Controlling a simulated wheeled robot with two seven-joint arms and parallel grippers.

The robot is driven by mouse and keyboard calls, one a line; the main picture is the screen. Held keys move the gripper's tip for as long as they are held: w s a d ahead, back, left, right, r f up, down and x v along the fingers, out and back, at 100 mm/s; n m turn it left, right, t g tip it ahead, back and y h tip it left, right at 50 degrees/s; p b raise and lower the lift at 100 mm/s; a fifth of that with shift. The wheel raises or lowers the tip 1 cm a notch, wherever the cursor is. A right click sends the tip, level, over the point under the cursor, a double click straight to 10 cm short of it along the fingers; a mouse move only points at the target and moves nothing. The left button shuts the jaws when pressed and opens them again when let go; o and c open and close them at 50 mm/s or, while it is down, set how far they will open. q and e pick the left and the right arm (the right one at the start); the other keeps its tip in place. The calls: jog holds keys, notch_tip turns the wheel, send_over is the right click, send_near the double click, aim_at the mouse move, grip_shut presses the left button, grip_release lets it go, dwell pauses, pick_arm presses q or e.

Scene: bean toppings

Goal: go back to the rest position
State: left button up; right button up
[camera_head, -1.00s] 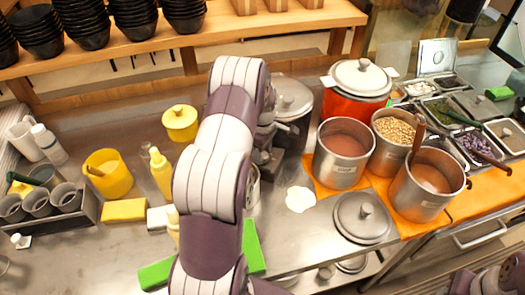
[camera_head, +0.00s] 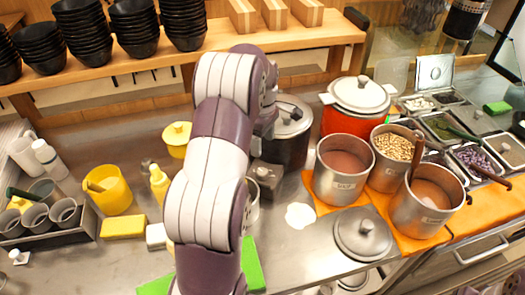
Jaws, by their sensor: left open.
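My left arm, in white and purple segments, rises through the middle of the head view and bends over at the top. My left gripper (camera_head: 267,122) is at the far end of this arm, mostly hidden behind the arm links, beside a dark lidded pot (camera_head: 289,137). It is open, and I see nothing held in it.
To the right stand an orange lidded pot (camera_head: 358,105) and open metal pots of beans (camera_head: 393,160) and brown paste (camera_head: 343,166). A loose lid (camera_head: 362,234) lies in front. Yellow containers (camera_head: 108,190) stand left. A bowl shelf (camera_head: 120,65) runs behind.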

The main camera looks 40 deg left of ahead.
pick_arm(q)
jog(key=shift+r, duration=0.4)
pick_arm(e)
jog(key=shift+r, duration=0.35)
pick_arm(q)
jog(key=s+d+m+t, duration=0.1)
jog(key=s+d+m, duration=1.5)
jog(key=d+m, duration=0.3)
jog(key=shift+s+d+f+m, duration=0.2)
jog(key=shift+d+f+m, duration=0.1)
jog(key=shift+d, duration=0.35)
jog(key=shift+s+r, duration=0.1)
jog(key=shift+s, duration=0.05)
pick_arm(e)
jog(key=shift+s, duration=0.1)
